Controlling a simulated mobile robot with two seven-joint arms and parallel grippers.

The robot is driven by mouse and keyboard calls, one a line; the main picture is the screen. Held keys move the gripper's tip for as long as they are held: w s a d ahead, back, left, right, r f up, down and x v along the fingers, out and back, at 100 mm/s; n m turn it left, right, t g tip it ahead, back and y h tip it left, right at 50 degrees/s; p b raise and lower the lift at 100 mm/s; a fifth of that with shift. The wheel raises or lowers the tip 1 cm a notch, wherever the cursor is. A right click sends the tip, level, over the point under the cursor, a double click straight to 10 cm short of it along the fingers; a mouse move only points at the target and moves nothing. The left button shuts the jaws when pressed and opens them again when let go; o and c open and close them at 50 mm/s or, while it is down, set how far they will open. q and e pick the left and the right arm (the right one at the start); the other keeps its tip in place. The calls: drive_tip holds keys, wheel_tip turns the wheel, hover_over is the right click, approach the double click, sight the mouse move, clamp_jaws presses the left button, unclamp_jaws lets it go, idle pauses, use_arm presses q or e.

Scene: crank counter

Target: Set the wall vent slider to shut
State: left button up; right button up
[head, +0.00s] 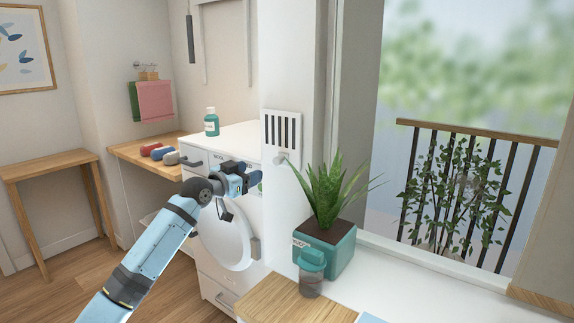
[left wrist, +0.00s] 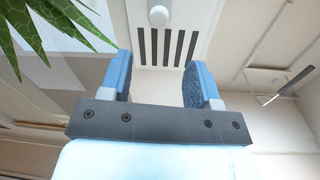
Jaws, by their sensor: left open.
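The wall vent (head: 268,127) is a white plate with several dark vertical slots, fixed to the white wall pillar. Its slider knob (head: 280,159) is a pale round knob at the plate's lower edge. In the left wrist view the vent slots (left wrist: 168,47) show dark between my fingers, with the white knob (left wrist: 158,16) above them. My left gripper (head: 254,177) is open and empty, to the left of and a little below the knob in the head view. The wrist view (left wrist: 160,78) shows both fingers apart, touching nothing. My right gripper is not in view.
A spiky plant in a teal pot (head: 335,255) stands right of the vent; its leaves (left wrist: 65,22) reach near my gripper's view. A teal-topped cup (head: 311,272) stands before it. A white washer (head: 225,235) is behind my left arm, with a bottle (head: 211,123) on top.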

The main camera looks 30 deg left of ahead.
sight(275, 162)
use_arm(q)
drive_tip(key=w, duration=0.4)
drive_tip(key=w+d, duration=0.1)
drive_tip(key=w, duration=0.7)
drive_tip(key=shift+w+d, duration=0.25)
drive_tip(key=shift+d, duration=0.15)
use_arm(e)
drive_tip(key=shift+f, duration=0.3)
use_arm(q)
drive_tip(key=shift+c, duration=0.5)
